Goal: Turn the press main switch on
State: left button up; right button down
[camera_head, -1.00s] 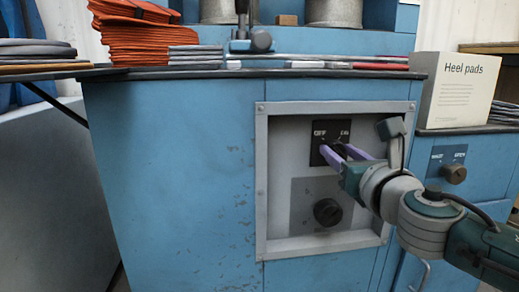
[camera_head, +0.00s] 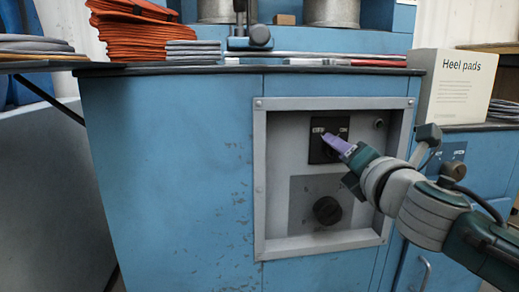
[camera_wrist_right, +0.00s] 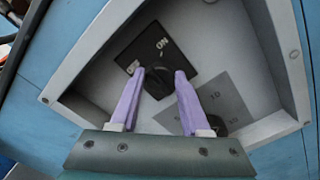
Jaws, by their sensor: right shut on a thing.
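The main switch is a dark knob (camera_wrist_right: 157,84) on a black plate (camera_head: 316,155) marked OFF on the left and ON on the right, in a recessed grey panel on the blue press cabinet. My right gripper (camera_head: 327,138) has its purple fingers at this plate. In the right wrist view its fingertips (camera_wrist_right: 160,76) lie on both sides of the knob, shut on it. The gripper is rolled, so the plate appears tilted there. In the head view the fingers hide most of the knob, and which mark it points to is unclear. My left gripper is out of view.
A larger dark dial (camera_head: 327,210) sits below the switch on a grey plate. The recess has a raised metal frame (camera_head: 259,180) around it. A Heel pads box (camera_head: 462,88) stands on the right. Orange sheets (camera_head: 135,42) are stacked on the top left.

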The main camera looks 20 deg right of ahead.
jog(key=m, duration=0.8)
jog(key=shift+m, duration=0.4)
dwell(0.4)
jog(key=shift+c, duration=2)
grip_release()
jog(key=shift+d+f, duration=0.1)
jog(key=shift+s, duration=0.1)
